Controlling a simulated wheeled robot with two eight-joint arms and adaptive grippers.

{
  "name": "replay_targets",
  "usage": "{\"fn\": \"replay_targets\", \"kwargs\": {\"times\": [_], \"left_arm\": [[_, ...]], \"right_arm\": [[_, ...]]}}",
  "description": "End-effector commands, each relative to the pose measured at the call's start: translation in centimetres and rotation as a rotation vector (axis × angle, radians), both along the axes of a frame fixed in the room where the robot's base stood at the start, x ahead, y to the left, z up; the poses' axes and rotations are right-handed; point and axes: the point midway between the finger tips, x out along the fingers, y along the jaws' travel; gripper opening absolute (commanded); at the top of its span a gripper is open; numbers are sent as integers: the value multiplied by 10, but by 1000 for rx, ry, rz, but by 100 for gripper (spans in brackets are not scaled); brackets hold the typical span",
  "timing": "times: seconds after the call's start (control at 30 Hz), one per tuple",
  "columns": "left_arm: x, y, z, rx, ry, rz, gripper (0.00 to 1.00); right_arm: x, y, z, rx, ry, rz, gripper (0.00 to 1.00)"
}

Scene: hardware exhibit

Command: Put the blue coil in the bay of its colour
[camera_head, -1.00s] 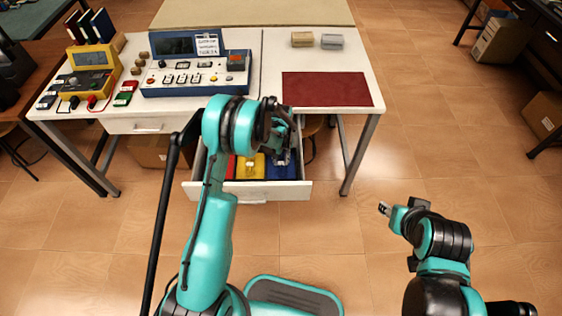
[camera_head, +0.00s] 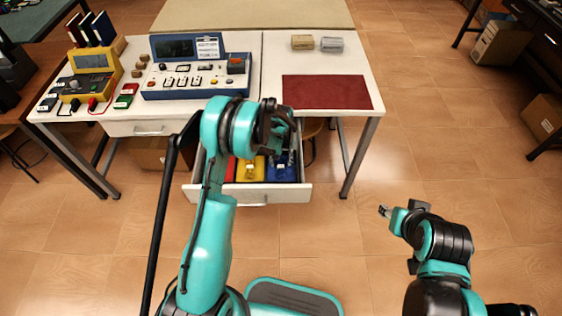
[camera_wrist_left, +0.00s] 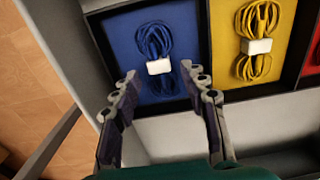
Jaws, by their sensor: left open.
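The blue coil (camera_wrist_left: 153,40), tied with a white band, lies in the blue bay (camera_wrist_left: 112,30) of the open drawer. In the head view the coil (camera_head: 281,168) shows small below my left gripper (camera_head: 281,157). My left gripper also shows in the left wrist view (camera_wrist_left: 159,74), open, with its fingertips apart on either side of the band. Whether the fingers touch the coil cannot be told. My right gripper (camera_head: 384,211) is over the floor at the right, away from the drawer; its jaws are too small to read.
A yellow coil (camera_wrist_left: 262,25) lies in the yellow bay (camera_wrist_left: 224,50), with a red bay (camera_wrist_left: 311,55) beyond it. The white drawer front (camera_head: 225,196) stands out below the table. A blue instrument panel (camera_head: 200,90) and a red mat (camera_head: 325,90) are on the tabletop.

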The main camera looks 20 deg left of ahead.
Motion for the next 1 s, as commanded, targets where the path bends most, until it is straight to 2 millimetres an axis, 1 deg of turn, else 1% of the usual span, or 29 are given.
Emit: {"fn": "replay_targets", "kwargs": {"times": [0.03, 0.2, 0.3, 0.4, 0.57, 0.67, 0.77, 0.83, 0.9, 0.97, 1.0], "left_arm": [[0, 0, 15, 0, 0, 0, 44], [0, 0, 55, 0, 0, 0, 44], [0, 0, 76, 0, 0, 0, 44], [0, 0, 91, 0, 0, 0, 44], [0, 0, 106, 0, -1, 0, 44], [-4, 0, 120, 0, -14, -6, 44], [-13, 0, 150, 1, -50, -22, 44], [-25, 1, 178, 2, -89, -40, 44], [-41, 1, 208, 3, -135, -60, 44], [-57, 1, 231, 7, -175, -78, 44], [-67, 1, 245, 8, -202, -90, 44]], "right_arm": [[0, 0, 8, 0, 0, 0, 40], [0, 0, 22, 0, 0, 0, 40], [0, 0, 29, 0, 0, 0, 40], [0, 0, 33, 0, 0, 0, 40], [0, 0, 37, 0, 0, 0, 40], [0, 0, 37, 0, 0, 0, 40], [0, 0, 37, 0, 0, 0, 40], [0, 0, 37, 0, 0, 0, 40], [0, 0, 37, 0, 0, 0, 40], [0, 0, 37, 0, 0, 0, 40], [0, 0, 37, 0, 0, 0, 40]]}}
